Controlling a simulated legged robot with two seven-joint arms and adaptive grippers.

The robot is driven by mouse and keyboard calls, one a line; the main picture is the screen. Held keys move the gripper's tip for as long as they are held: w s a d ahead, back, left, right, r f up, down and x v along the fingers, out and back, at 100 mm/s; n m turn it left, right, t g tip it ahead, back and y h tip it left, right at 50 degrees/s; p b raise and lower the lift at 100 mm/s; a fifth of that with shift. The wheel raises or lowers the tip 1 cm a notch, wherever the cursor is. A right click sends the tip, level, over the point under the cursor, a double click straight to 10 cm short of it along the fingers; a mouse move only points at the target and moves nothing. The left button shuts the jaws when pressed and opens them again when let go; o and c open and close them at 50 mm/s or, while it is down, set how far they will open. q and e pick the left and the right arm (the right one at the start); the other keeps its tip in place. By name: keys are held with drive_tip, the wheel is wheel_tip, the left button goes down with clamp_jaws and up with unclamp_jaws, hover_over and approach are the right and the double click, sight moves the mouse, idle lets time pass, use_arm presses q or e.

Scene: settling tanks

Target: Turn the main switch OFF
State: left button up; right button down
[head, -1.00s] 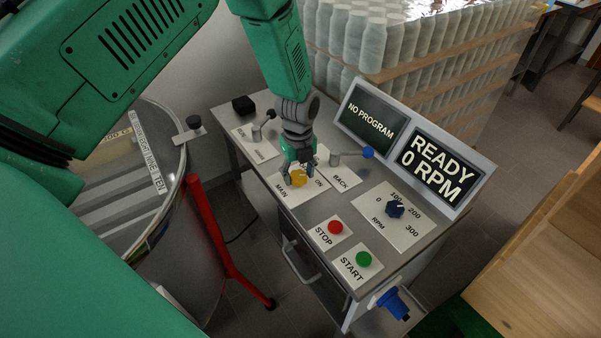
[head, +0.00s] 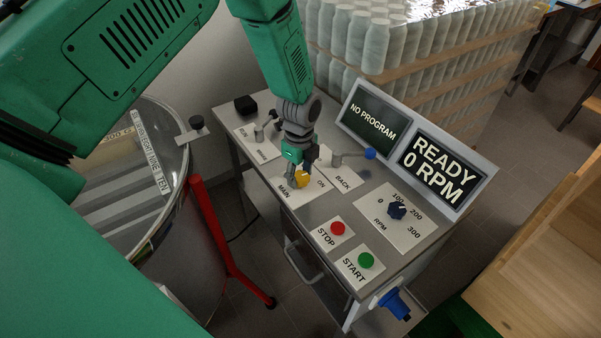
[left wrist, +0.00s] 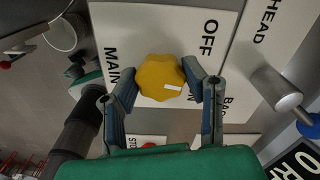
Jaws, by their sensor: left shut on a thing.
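The main switch is a yellow scalloped knob (head: 303,180) on a white plate (head: 290,199) marked MAIN and ON on the panel top. In the left wrist view the knob (left wrist: 160,72) has a white mark on its lower right, pointing away from the word OFF at the upper right. My left gripper (head: 298,177) is over the knob from above. Its fingers (left wrist: 164,82) stand on both sides of the knob, shut on it. The gripper hides OFF in the head view. My right gripper is out of view.
Left of the knob is a lever (head: 259,133); beyond it is a blue-tipped rack lever (head: 369,154). Red STOP (head: 338,228) and green START (head: 366,260) buttons and a dark RPM dial (head: 397,211) lie nearer. A screen (head: 438,168) reads READY 0 RPM. A tank (head: 178,150) stands left.

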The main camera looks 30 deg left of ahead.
sight(300, 175)
use_arm(q)
drive_tip(key=n, duration=0.4)
drive_tip(key=shift+w+r+n, duration=0.1)
drive_tip(key=shift+n, duration=0.2)
drive_tip(key=n, duration=0.4)
drive_tip(key=shift+p, duration=0.35)
drive_tip(key=shift+n, duration=0.3)
drive_tip(key=o, duration=1)
drive_tip(key=shift+o, duration=0.6)
drive_tip(key=shift+r, duration=0.2)
wheel_tip(300, 175, up, 11)
drive_tip(key=shift+r, duration=0.2)
